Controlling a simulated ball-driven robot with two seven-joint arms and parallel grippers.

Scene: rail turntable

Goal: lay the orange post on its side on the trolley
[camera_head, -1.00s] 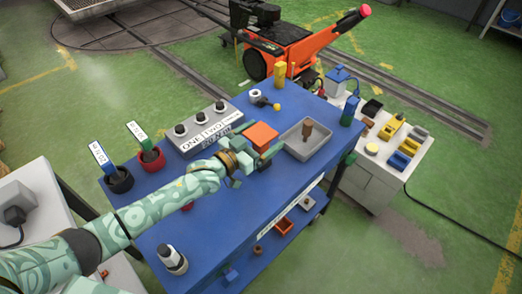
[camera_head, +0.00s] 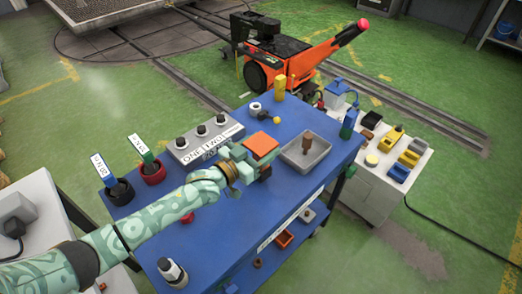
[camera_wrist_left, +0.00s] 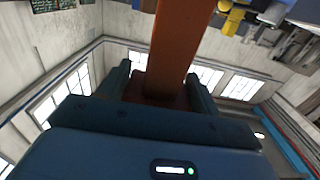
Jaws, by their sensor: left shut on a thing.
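My left gripper (camera_head: 243,161) is shut on the orange post (camera_head: 261,146) near the middle of the blue trolley top (camera_head: 226,226). In the head view I see a square orange face of the post turned upward beside the fingers. In the left wrist view the post (camera_wrist_left: 181,42) runs from between the jaws (camera_wrist_left: 160,98) to the top edge of the picture. The gripper hides the post's lower part in the head view, so I cannot tell whether it touches the trolley. My right gripper is not in view.
A grey tray (camera_head: 291,154) with a brown piece stands just right of the post. A grey button box (camera_head: 184,148) is behind left. Black and red cups (camera_head: 152,173) with tags stand at the left. A yellow post (camera_head: 280,86) is at the back. The front trolley top is mostly clear.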

